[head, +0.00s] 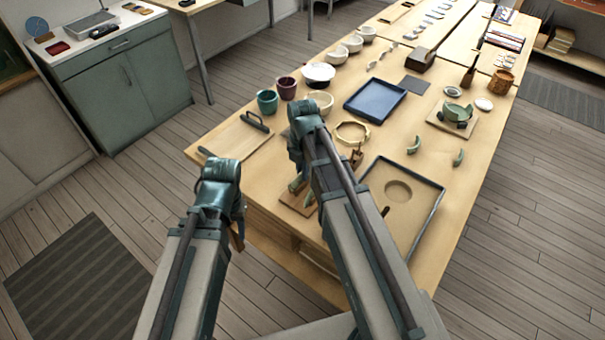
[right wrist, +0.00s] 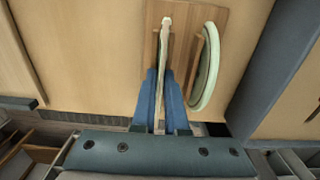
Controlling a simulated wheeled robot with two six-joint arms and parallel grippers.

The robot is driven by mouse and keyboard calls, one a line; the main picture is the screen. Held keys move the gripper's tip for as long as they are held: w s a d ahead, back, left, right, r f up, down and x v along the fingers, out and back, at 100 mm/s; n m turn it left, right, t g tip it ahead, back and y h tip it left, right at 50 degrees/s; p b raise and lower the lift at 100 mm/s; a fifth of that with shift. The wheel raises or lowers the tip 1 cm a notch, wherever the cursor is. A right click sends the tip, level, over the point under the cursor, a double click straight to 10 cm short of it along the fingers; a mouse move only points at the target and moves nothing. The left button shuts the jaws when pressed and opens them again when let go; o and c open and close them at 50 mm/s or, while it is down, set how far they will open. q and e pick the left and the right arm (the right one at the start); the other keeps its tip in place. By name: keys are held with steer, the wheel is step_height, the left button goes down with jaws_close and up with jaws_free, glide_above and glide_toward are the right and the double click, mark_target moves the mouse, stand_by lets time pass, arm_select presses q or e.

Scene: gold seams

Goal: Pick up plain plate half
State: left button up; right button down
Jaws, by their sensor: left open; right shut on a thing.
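In the right wrist view a thin pale plate half (right wrist: 165,42) stands edge-on in a wooden rack (right wrist: 185,14). The blue fingers of my right gripper (right wrist: 162,76) are shut on it, one on each side. A second pale green plate half (right wrist: 207,68) stands tilted in the rack to the right, apart from the fingers. Which half is plain I cannot tell. In the head view the rack (head: 297,203) is at the table's near edge, partly hidden by my right arm. My left gripper (head: 238,228) is open and empty, off the table's near left edge; its fingertips are barely visible.
A wooden tray with a round recess (head: 420,205) lies right of my right arm. A board with a dark-handled tool (head: 257,123) lies left. Cups (head: 267,102), bowls (head: 319,103), a dark blue tray (head: 375,100) and a broken green bowl (head: 457,112) stand farther back.

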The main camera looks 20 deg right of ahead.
step_height(320, 180, up, 11)
steer(key=p, duration=1)
steer(key=shift+f, duration=0.2)
arm_select(q)
step_height(320, 180, up, 10)
steer(key=shift+r, duration=0.25)
arm_select(e)
steer(key=shift+s+f, duration=0.1)
